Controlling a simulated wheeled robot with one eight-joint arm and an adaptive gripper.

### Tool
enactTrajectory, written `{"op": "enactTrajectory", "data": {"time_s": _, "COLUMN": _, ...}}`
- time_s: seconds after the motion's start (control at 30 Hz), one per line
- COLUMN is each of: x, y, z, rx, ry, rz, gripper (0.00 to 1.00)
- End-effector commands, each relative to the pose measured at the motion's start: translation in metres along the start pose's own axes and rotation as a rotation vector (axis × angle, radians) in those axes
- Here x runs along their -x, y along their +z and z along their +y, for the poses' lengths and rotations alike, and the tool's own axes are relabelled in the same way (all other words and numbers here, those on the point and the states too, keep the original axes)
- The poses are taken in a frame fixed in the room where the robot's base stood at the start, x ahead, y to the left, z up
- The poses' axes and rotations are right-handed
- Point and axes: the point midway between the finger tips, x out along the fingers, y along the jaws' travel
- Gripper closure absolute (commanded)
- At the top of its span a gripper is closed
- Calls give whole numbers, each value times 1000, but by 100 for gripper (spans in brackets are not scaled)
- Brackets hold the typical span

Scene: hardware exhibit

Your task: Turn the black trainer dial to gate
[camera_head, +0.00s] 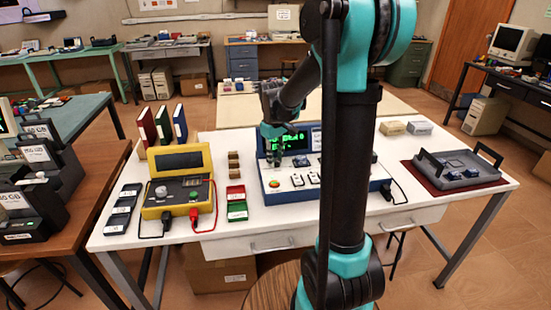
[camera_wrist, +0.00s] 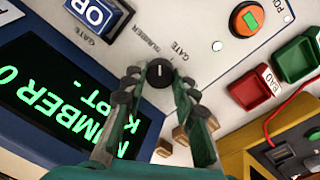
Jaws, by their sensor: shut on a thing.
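The black trainer dial (camera_wrist: 159,73) sits on a pale panel in the wrist view, with a short white mark on its top. The words NUMBER and GATE are printed beside it, and the mark's exact setting is hard to tell. My gripper (camera_wrist: 160,82) has its fingers on either side of the dial and is shut on it. The dial is hidden there.
Red and green trays (camera_head: 236,203) and a yellow meter (camera_head: 178,208) stand left of the trainer. A grey tray (camera_head: 460,184) is at the right.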

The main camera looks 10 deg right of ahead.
Motion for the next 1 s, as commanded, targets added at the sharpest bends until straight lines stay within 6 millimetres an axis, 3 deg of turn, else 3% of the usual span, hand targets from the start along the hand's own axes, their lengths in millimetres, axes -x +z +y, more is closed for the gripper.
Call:
{"op": "enactTrajectory", "data": {"time_s": 0.7, "x": 0, "y": -1, "z": 1, "rx": -534, "ry": 0, "rz": -31, "gripper": 100}}
{"op": "enactTrajectory", "data": {"time_s": 1.0, "x": 0, "y": -1, "z": 1, "rx": -685, "ry": 0, "rz": -39, "gripper": 100}}
